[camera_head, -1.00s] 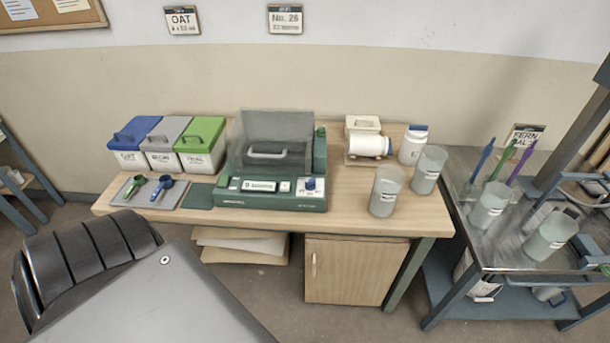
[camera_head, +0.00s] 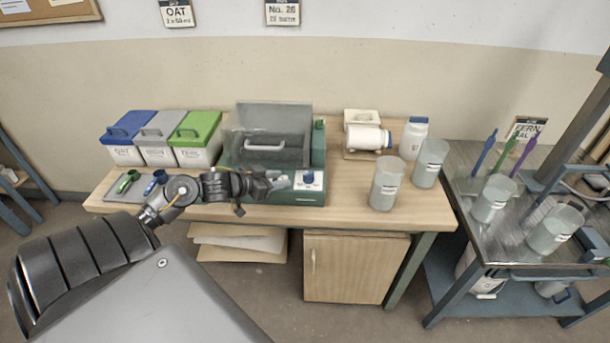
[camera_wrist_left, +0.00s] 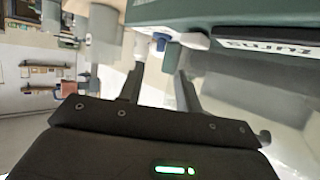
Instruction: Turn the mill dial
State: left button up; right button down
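The green mill (camera_head: 297,194) stands on the wooden bench with its grey clear-topped lid. Its blue dial (camera_head: 308,176) sits on a white panel at the right of the front face. My left gripper (camera_head: 281,182) is in front of the mill face, just left of the dial, and covers the display. In the left wrist view the two fingers (camera_wrist_left: 160,72) are spread with nothing between them. The dial (camera_wrist_left: 160,38) appears beyond the fingertips, apart from them. My right gripper is out of view.
Three lidded bins, blue (camera_head: 124,129), grey (camera_head: 159,131) and green (camera_head: 195,134), stand left of the mill. Scoops lie on a mat (camera_head: 125,202) before them. Clear cups (camera_head: 387,182) and a white jar (camera_head: 413,139) stand at right. A metal cart (camera_head: 470,210) adjoins the bench.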

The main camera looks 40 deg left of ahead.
aim_at(306, 174)
pick_arm(q)
jog(key=x, duration=1)
jog(key=shift+w+r+p, duration=0.15)
jog(key=shift+w+p, duration=0.15)
jog(key=shift+w, duration=0.15)
grip_shut()
